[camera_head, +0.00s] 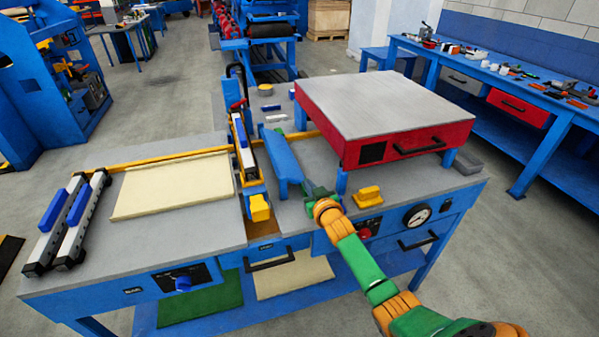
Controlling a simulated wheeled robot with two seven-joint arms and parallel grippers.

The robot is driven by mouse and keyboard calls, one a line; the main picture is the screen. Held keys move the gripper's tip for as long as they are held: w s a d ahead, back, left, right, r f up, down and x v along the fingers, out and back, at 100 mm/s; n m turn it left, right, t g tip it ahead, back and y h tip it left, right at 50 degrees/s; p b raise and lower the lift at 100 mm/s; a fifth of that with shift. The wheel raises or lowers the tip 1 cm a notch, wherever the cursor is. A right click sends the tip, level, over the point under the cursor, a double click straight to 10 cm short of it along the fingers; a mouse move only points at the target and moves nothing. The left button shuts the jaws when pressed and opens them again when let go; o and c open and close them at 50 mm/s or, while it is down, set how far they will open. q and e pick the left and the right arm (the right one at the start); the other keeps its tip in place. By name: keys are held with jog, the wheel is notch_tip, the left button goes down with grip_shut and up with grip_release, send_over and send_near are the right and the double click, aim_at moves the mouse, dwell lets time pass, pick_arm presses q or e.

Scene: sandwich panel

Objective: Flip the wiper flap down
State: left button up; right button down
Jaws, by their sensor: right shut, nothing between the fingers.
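A long blue flap (281,154), which looks like the wiper flap, is in the middle of the bench, just right of a yellow-and-black rail assembly. It slants from upper left to lower right; I cannot tell its exact tilt. My right gripper (305,187) is at the flap's near lower end, shut and empty. Its tips are small and dark, and whether they touch the flap is unclear. My right arm comes in from the lower right. My left gripper is not in view.
The workbench (190,235) has a cream sheet (175,187) and two blue-topped bars (68,220) at left. A red box with a grey top (375,105) stands close right of the flap. A yellow block (367,196) sits right of my gripper; a yellow knob (259,208) is at left.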

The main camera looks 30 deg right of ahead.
dwell(0.5)
notch_tip(320, 180, up, 5)
jog(key=p, duration=0.4)
jog(key=shift+w+p, duration=0.15)
jog(key=shift+p, duration=0.25)
jog(key=f+v, duration=0.1)
jog(key=v, duration=0.9)
jog(key=shift+s, duration=0.25)
jog(key=shift+d, duration=0.2)
